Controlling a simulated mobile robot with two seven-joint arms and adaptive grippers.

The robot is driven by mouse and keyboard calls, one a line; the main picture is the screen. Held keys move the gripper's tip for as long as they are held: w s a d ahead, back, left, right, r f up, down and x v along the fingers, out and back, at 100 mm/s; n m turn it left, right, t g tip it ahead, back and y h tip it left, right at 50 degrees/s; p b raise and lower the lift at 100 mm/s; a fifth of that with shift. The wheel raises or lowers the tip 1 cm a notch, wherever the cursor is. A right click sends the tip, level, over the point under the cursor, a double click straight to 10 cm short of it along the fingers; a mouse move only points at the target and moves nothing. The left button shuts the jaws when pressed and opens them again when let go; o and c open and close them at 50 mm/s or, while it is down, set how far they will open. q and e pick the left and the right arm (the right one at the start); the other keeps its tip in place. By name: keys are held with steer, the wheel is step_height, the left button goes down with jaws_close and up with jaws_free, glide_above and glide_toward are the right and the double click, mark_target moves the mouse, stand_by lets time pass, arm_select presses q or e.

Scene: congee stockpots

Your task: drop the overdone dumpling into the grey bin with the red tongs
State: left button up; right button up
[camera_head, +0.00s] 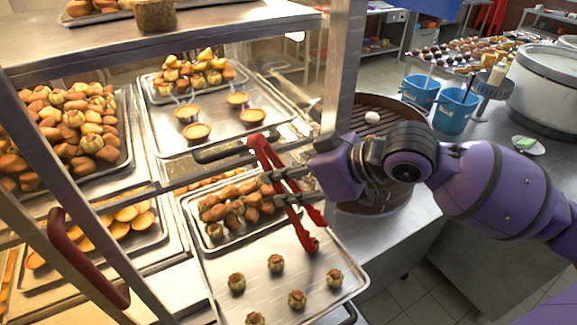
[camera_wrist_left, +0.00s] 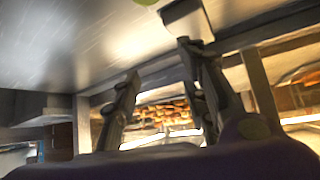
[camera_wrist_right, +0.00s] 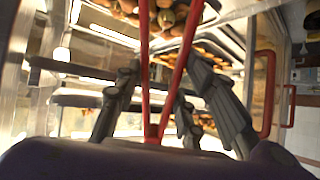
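My right gripper (camera_head: 286,186) is shut on the red tongs (camera_head: 268,157), at their middle. The tongs also stand between the fingers in the right wrist view (camera_wrist_right: 165,85). In the head view they slant down over the lower tray (camera_head: 218,270), with their tips at a small brown-topped dumpling (camera_head: 313,243); I cannot tell whether they grip it. Several similar dumplings (camera_head: 275,263) lie on that tray. I cannot tell which one is overdone. I cannot make out a grey bin. My left gripper (camera_wrist_left: 160,75) is open and empty in the left wrist view, outside the head view.
Metal rack posts (camera_head: 342,75) and shelves stand close around the tongs. A red handle (camera_head: 85,258) is at the lower left. A round slatted brown top (camera_head: 390,108) holds a white bun (camera_head: 372,117). Blue buckets (camera_head: 455,112) and a large pot (camera_head: 548,88) stand behind.

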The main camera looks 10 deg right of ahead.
arm_select(q)
steer(key=shift+s+a+f, duration=0.1)
steer(key=shift+s+f, duration=0.25)
steer(key=shift+f, duration=0.05)
steer(key=shift+a+b, duration=0.1)
steer(key=shift+b, duration=0.2)
arm_select(e)
step_height(320, 180, down, 4)
steer(key=shift+r, duration=0.1)
arm_select(q)
steer(key=shift+w+r, duration=0.15)
arm_select(e)
steer(key=shift+c, duration=0.5)
